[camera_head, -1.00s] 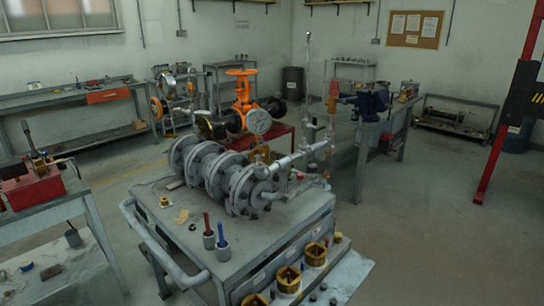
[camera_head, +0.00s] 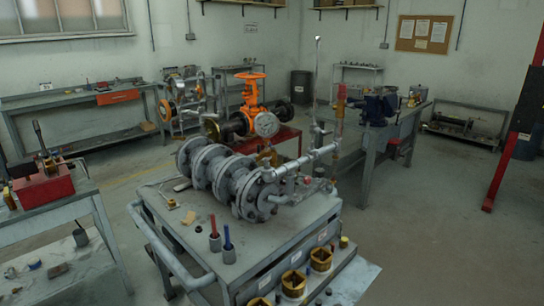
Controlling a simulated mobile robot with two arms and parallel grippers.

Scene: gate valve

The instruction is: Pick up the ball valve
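No part that I can surely call the ball valve stands out. A grey flanged pipe assembly (camera_head: 225,172) lies on the cart, with a thinner pale pipe running right from it. Small fittings with a red spot (camera_head: 307,180) sit by its right end, too small to identify. Behind it, an orange gate valve (camera_head: 251,95) with a handwheel stands on a dark flanged pipe, with a round gauge (camera_head: 266,124) in front. Neither of my grippers is in view.
The grey cart (camera_head: 188,232) has a handrail on its left and several brass fittings (camera_head: 293,283) along its near right edge. Cups (camera_head: 229,254) hold red and blue tools. A bench with a red box (camera_head: 45,187) stands left. Floor is open at right (camera_head: 440,220).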

